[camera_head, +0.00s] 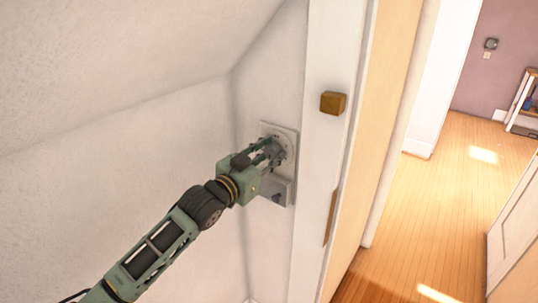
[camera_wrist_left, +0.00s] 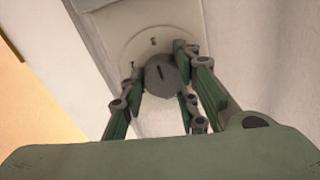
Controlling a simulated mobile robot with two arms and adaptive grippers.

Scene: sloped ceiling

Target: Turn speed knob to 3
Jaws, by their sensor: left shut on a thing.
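The speed knob (camera_wrist_left: 161,75) is a grey, many-sided knob with a dark pointer mark, set on a round pale dial (camera_wrist_left: 150,40) in the left wrist view. The dial has small dark marks too small to read. It sits on a pale wall plate (camera_head: 292,135), seen in the head view. My left gripper (camera_head: 274,151) is at the plate, its fingers on either side of the knob. In the left wrist view, the left gripper (camera_wrist_left: 160,82) is shut on the knob. In the head view the fingers partly hide the knob. My right gripper is not in view.
A pale box (camera_head: 280,190) is on the wall just below the dial. A white door frame (camera_head: 327,150) with a brass-coloured block (camera_head: 333,103) stands close to the right. A sloped ceiling (camera_head: 120,50) hangs over the arm. Open wooden floor (camera_head: 420,210) lies beyond the doorway.

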